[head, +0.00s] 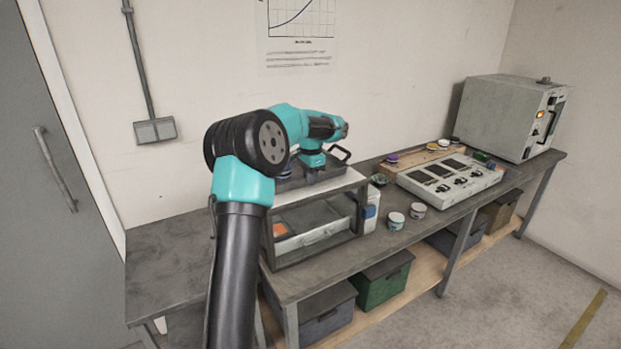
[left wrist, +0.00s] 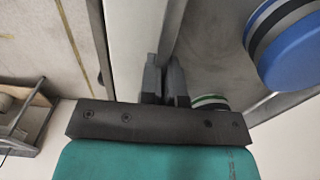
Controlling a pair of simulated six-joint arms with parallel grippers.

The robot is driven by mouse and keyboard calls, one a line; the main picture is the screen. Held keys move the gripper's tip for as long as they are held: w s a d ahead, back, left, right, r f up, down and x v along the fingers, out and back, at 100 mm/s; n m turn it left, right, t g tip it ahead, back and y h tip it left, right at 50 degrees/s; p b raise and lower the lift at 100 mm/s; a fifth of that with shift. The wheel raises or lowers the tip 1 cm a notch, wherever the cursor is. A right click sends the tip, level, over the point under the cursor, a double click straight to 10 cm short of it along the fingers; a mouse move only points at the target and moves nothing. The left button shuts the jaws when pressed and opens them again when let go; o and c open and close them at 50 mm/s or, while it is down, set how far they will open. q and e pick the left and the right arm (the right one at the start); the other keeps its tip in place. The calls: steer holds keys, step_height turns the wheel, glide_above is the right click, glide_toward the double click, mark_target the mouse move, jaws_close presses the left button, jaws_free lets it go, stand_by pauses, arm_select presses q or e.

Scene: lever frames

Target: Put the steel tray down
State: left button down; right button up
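The steel tray (head: 293,184) is dark grey, with a raised black handle at its right end. It is at the top of the small rack, partly hidden by my left arm; I cannot tell whether it touches the rack top. A blue-lidded jar (head: 284,172) is in it. In the left wrist view the tray floor (left wrist: 212,62) shows with the blue jar (left wrist: 293,45) and a green-striped jar (left wrist: 209,102). My left gripper (head: 312,174) is at the tray's near wall; its fingers (left wrist: 165,78) are close together on that wall. My right gripper is out of view.
The rack (head: 362,212) stands on a long grey bench (head: 170,262), clear at its left end. Right of it are small jars (head: 396,221), a control panel (head: 450,182) and a grey oven box (head: 500,115). Bins (head: 384,283) sit on the lower shelf.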

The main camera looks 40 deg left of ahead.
arm_select(q)
steer(key=c, duration=1.7)
jaws_free()
steer(key=shift+f, duration=0.1)
steer(key=o, duration=0.4)
step_height(320, 180, up, 12)
steer(key=shift+r, duration=0.15)
